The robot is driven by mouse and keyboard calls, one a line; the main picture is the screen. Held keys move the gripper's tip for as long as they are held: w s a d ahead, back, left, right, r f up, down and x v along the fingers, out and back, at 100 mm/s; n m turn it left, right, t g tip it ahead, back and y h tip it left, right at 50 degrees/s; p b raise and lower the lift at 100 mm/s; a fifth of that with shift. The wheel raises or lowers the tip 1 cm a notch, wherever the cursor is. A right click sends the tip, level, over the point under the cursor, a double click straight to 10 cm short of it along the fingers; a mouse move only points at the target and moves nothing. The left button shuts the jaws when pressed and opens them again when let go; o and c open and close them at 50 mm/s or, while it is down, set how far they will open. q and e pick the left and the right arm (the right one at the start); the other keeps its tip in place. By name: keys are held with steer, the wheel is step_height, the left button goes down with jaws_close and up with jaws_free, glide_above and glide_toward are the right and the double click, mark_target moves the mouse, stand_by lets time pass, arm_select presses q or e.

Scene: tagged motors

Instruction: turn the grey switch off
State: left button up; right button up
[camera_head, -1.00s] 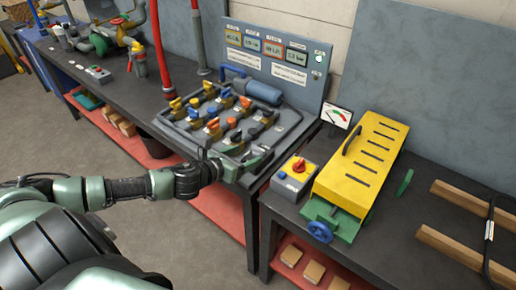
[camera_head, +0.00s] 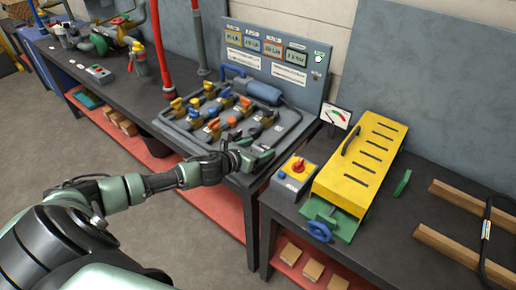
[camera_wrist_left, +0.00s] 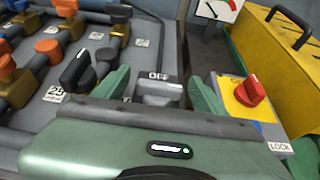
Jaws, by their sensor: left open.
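The grey switch (camera_wrist_left: 160,91) shows in the left wrist view at the front right of the grey board, just below a label reading OFF (camera_wrist_left: 158,76). My left gripper (camera_wrist_left: 160,98) is open, with one green finger on each side of the grey switch. I cannot tell whether the fingers touch it. In the head view my left gripper (camera_head: 250,157) is at the board's front right corner, and the switch is hidden or too small to make out there. The lower part of the switch is hidden behind the gripper body. My right gripper is not in view.

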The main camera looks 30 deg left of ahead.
arm_select(q)
steer(key=c, duration=1.4)
steer(key=shift+o, duration=0.2)
